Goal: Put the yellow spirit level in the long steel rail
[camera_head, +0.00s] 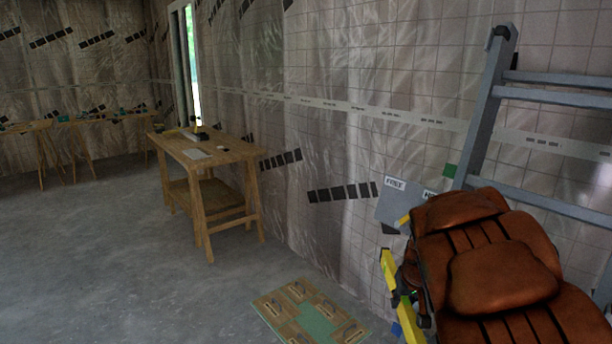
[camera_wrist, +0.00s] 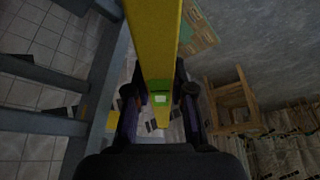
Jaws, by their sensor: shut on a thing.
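The yellow spirit level (camera_head: 389,268) is held by my gripper (camera_head: 412,302) at the lower right of the head view, beside my brown arm, which hides part of both. In the wrist view the level (camera_wrist: 153,40) runs from the top edge down between the two dark fingers of my gripper (camera_wrist: 160,92), with a green vial window near them. The fingers are shut on it. A grey panel with white labels (camera_head: 391,208) is on the wall behind my arm, partly hidden. I cannot clearly make out the long steel rail.
A grey ladder (camera_head: 483,105) leans at the right, close to my arm; it also shows in the wrist view (camera_wrist: 100,75). A wooden workbench (camera_head: 215,155) stands by the wall. A green-and-tan board (camera_head: 312,315) lies on the floor. The floor at left is clear.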

